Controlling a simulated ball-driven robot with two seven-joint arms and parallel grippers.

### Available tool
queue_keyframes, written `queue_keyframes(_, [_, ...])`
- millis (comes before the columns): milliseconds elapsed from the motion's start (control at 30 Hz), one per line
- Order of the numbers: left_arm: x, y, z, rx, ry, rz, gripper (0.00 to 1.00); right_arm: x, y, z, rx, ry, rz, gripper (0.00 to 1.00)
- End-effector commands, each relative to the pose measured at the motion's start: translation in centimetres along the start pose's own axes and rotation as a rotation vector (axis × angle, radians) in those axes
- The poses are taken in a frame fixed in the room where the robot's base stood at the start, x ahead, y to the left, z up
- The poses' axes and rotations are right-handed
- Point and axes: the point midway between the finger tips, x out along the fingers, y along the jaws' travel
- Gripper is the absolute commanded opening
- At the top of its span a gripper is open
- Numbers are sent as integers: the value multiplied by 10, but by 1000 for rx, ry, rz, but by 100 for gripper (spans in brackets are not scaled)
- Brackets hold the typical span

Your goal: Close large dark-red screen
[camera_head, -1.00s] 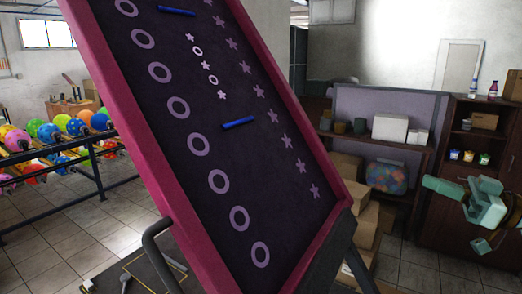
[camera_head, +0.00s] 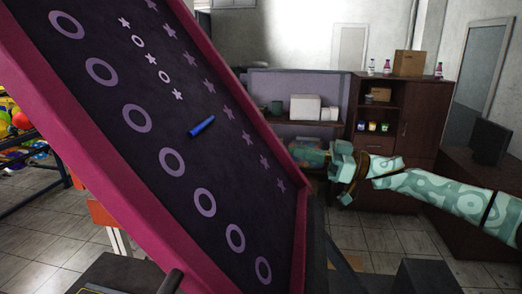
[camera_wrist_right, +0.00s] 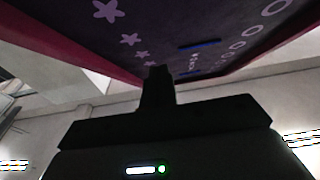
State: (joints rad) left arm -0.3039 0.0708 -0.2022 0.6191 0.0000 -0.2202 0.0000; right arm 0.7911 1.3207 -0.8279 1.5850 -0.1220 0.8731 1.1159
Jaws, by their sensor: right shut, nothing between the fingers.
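The large dark-red screen (camera_head: 150,150) stands raised and tilted across the left and middle of the head view. It has a magenta frame and a dark mesh with purple rings and stars, and a blue bar lies on the mesh. The screen also shows overhead in the right wrist view (camera_wrist_right: 215,62). My right gripper (camera_head: 338,172) is just right of the screen's right edge in the head view. In the right wrist view its dark fingers (camera_wrist_right: 158,75) are together and empty, below the screen. I cannot tell whether they touch it. My left gripper is out of view.
A brown cabinet (camera_head: 400,120) with bottles, a box and small pots stands at the back right. A shelf with a white box (camera_head: 305,107) is behind the screen. A dark monitor (camera_head: 490,141) is at the far right. Tiled floor shows between.

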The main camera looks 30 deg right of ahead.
Motion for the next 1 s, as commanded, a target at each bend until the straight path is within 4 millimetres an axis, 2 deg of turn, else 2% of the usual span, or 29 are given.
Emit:
queue_keyframes(33, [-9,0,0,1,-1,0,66,13,-1,-5,0,4,-5,0])
queue_keyframes(267, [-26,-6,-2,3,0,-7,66,62,-1,-5,1,4,-4,0])
queue_keyframes(400, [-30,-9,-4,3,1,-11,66,78,-1,12,3,1,-2,0])
queue_keyframes(633, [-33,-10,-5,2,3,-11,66,90,0,27,1,0,0,0])
queue_keyframes(1000, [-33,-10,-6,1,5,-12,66,91,0,28,0,-1,0,0])
